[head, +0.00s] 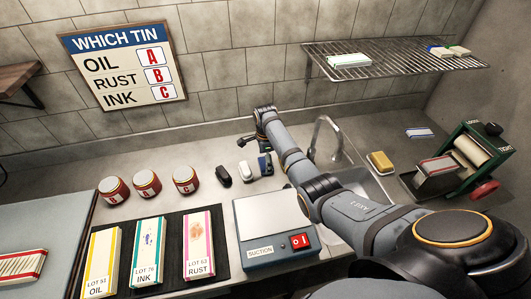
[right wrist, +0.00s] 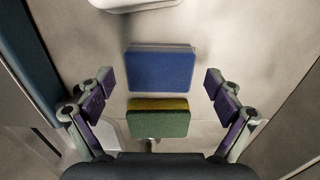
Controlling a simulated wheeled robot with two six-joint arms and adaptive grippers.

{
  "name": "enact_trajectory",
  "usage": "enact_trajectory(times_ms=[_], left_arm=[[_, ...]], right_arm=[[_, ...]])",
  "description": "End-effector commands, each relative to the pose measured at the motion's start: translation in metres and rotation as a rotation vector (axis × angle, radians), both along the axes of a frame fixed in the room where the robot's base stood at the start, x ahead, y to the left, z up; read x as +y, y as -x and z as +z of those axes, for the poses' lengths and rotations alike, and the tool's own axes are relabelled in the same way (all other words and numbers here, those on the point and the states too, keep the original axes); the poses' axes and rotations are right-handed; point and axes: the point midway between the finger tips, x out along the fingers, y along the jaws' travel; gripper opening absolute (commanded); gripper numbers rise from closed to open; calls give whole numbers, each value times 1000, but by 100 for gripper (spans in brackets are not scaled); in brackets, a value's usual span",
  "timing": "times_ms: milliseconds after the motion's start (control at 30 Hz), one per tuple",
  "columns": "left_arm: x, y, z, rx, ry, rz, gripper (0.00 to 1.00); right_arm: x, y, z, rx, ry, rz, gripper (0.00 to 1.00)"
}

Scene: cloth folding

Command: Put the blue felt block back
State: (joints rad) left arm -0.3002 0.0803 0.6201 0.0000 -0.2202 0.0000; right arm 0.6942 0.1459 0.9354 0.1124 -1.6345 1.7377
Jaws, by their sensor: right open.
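The blue felt block (right wrist: 160,70) lies on the grey counter in the right wrist view, with a thin grey backing along its far edge. In the head view the blue block (head: 265,160) is beside a white block, partly hidden by my right arm. My right gripper (right wrist: 159,80) is open above it. Its purple-padded fingers stand on either side, with a gap to the block at left and right. A green block with a yellow layer (right wrist: 159,120) lies next to the blue one, nearer the palm. My left gripper is not in view.
A white block (head: 245,168) and a black block (head: 222,175) stand left of the blue one. A suction box (head: 268,212) is in front, a sink (head: 362,182) to the right. A wire shelf (head: 395,68) with several blocks hangs above. Three tins stand further left.

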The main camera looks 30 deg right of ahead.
Motion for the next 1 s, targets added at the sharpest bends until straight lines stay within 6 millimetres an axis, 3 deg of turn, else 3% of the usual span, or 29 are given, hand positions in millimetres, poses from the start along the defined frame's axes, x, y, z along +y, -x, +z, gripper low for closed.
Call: enact_trajectory(times_ms=[300, 433, 600, 1000], left_arm=[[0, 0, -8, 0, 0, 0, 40], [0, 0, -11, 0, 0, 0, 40], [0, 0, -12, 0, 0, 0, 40], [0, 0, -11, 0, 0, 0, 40]], right_arm=[[-1, -1, 75, -5, 1, 0, 93], [0, -1, 95, -2, 1, 0, 93], [0, 0, 107, 0, 0, 0, 93], [0, 0, 107, 0, 0, 0, 93]])
